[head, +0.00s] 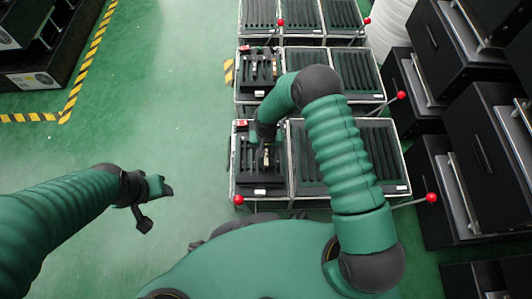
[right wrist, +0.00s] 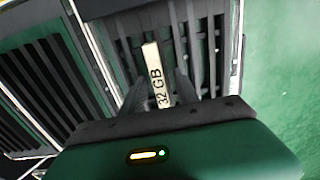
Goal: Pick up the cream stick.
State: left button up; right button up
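The cream stick (right wrist: 157,75) carries the print "32 GB" and lies over a dark slotted tray in the right wrist view. It shows small in the head view (head: 266,157), in the front left tray (head: 240,178). My right gripper (right wrist: 159,75) reaches down over this tray, with one dark finger on each side of the stick. A narrow gap shows between each finger and the stick, so the gripper looks open around it. In the head view the right gripper (head: 266,145) is partly hidden by its own wrist. My left gripper (head: 168,190) hangs over bare floor, away from the trays.
More slotted trays (head: 357,75) stand behind and to the right, with red-knobbed levers (head: 431,198) at their corners. Another tray with small items (head: 259,70) lies behind the front one. Black cabinets (head: 463,100) line the right. The green floor (head: 150,110) at left is clear.

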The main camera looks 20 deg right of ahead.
jog(key=r+p, duration=0.3)
jog(key=r, duration=0.2)
jog(key=r+p, duration=0.2)
jog(key=shift+w+a+r+p, duration=0.2)
jog(key=shift+w+p, duration=0.1)
notch_tip(320, 180, up, 8)
jog(key=r+p, duration=0.1)
jog(key=p, duration=0.3)
jog(key=s+a+t+y+b, duration=0.1)
jog(key=s+a+t+y, duration=0.1)
jog(key=s+a, duration=0.3)
jog(key=s+d+t+h, duration=0.2)
jog(key=d+h, duration=0.1)
jog(key=d, duration=0.1)
jog(key=b+x, duration=0.7)
jog(key=x, duration=0.4)
jog(key=shift+d+f, duration=0.15)
jog(key=shift+d, duration=0.05)
jog(key=shift+w+f, duration=0.2)
jog(key=shift+f, duration=0.05)
jog(key=b+x, duration=0.5)
jog(key=shift+s+a+f, duration=0.1)
jog(key=shift+s+a, duration=0.05)
jog(key=shift+a, duration=0.2)
jog(key=shift+f, duration=0.1)
grip_shut()
